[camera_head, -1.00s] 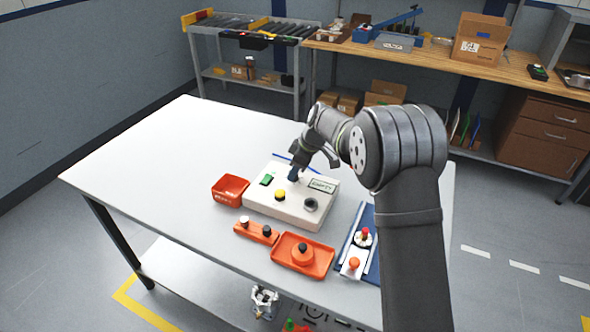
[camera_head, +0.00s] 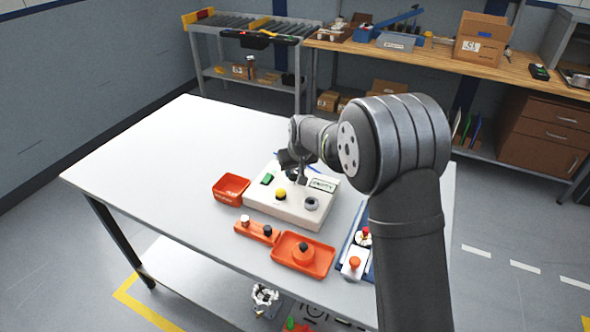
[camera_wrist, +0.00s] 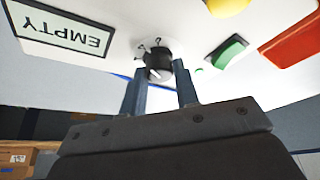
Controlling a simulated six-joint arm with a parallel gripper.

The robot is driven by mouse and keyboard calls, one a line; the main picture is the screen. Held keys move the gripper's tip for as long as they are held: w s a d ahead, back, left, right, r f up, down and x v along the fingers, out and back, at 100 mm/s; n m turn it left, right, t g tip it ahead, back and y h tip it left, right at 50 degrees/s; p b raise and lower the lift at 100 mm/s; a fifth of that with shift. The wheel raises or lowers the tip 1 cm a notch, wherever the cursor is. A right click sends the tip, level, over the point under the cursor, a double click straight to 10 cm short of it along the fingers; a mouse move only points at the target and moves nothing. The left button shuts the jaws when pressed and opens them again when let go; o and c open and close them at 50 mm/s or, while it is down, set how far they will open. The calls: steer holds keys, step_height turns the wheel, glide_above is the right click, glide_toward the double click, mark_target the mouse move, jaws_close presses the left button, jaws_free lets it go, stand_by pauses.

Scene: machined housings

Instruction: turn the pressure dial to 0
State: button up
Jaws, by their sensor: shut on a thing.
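The pressure dial (camera_wrist: 158,64) is a small black knob with a white pointer line, on the white housing (camera_head: 270,208). In the wrist view it sits between the two finger tips of my gripper (camera_wrist: 160,80), which is shut on it. The pointer's exact reading is too small to tell. In the head view my gripper (camera_head: 300,178) reaches down to the back part of the housing and largely covers the dial. An "EMPTY" label (camera_wrist: 66,28) is beside the dial; it also shows in the head view (camera_head: 322,184).
The housing also has a green button (camera_head: 267,179), a yellow button (camera_head: 281,194) and a grey knob (camera_head: 311,203). A red bin (camera_head: 231,188) stands left of it. Orange trays (camera_head: 325,262) and a blue panel (camera_head: 372,270) lie in front. The table's left side is clear.

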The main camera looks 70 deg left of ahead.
steer(key=m+t, duration=0.1)
steer(key=m, duration=0.2)
steer(key=m+t, duration=0.1)
steer(key=m, duration=0.2)
steer(key=shift+s+a, duration=0.1)
steer(key=shift+s, duration=0.05)
steer(key=shift+m+t+h, duration=0.3)
steer(key=o, duration=1)
steer(key=shift+c, duration=0.2)
steer(key=shift+r, duration=0.1)
steer(key=v, duration=1.7)
steer(key=shift+r, duration=0.1)
